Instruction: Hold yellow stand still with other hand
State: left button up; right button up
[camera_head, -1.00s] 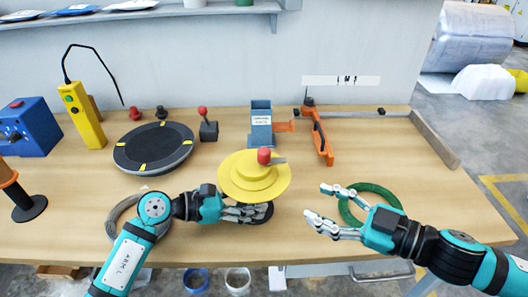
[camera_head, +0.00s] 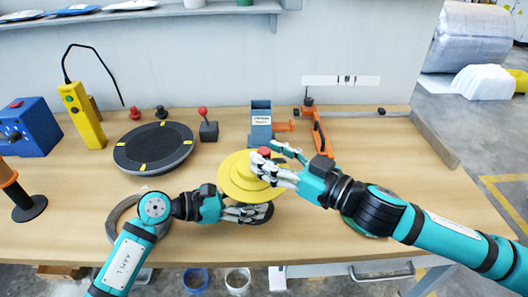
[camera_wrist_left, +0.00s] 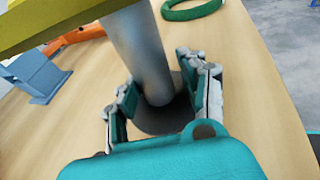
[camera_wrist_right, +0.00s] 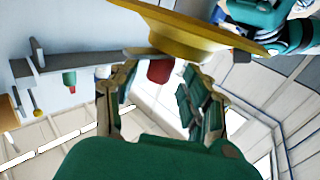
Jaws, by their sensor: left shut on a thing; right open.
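The yellow stand (camera_head: 230,178) has stepped round discs on top, a red knob (camera_head: 264,151) and a dark base. In the left wrist view its grey post (camera_wrist_left: 143,50) stands between my fingers. My left gripper (camera_head: 262,213) is shut on this post, below the yellow disc. My right gripper (camera_head: 268,168) is open over the top of the stand and partly hides it. In the right wrist view the red knob (camera_wrist_right: 158,71) lies between the open fingers, under the yellow disc (camera_wrist_right: 205,38). I cannot tell whether they touch it.
A grey coil (camera_head: 125,218) lies behind my left arm. The green coil (camera_wrist_left: 192,10) is mostly hidden by my right arm in the head view. A black turntable (camera_head: 153,147), a blue-grey block (camera_head: 260,120) and an orange clamp (camera_head: 322,138) stand behind.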

jog(key=shift+x, duration=0.95)
jog(key=shift+f, duration=0.1)
grip_shut()
